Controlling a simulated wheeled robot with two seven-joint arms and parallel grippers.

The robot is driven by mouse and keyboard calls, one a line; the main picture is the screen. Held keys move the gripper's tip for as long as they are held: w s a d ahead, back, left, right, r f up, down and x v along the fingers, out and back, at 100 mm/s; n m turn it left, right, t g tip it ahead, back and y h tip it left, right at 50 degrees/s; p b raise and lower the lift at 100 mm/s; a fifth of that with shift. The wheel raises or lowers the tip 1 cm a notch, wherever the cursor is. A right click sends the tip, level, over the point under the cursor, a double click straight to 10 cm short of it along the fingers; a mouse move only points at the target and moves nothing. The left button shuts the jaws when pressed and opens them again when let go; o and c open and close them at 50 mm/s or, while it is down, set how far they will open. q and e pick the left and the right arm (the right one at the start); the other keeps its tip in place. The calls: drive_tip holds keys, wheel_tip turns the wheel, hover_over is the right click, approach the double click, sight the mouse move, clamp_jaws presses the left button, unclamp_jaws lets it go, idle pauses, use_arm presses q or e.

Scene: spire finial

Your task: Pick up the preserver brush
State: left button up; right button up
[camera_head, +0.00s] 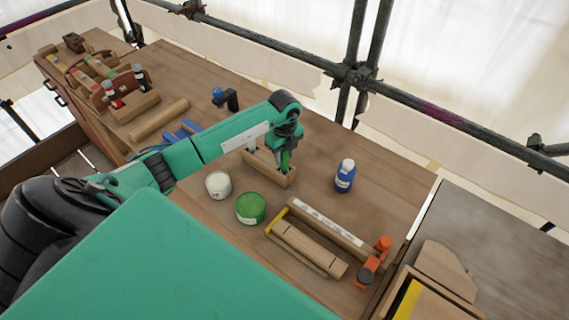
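My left arm reaches in from the left over the workbench. Its gripper (284,163) points down at a small wooden holder (270,174), at or just above its right part. A narrow green piece shows at the fingers; I cannot tell whether it is a brush handle or part of the gripper. The fingers are too small and too covered by the wrist to show whether they are open or shut. No preserver brush can be clearly made out. My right gripper is not in view.
A white tin (218,185), a green tin (250,208) and a blue bottle (344,177) stand around the holder. Wooden pieces (307,247) and an orange clamp (374,262) lie at the front right. Scaffold poles (357,74) run behind the bench (400,195).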

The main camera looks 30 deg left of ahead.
use_arm(q)
drive_tip(key=c, duration=0.6)
drive_tip(key=shift+r, duration=0.2)
drive_tip(key=shift+c, duration=0.2)
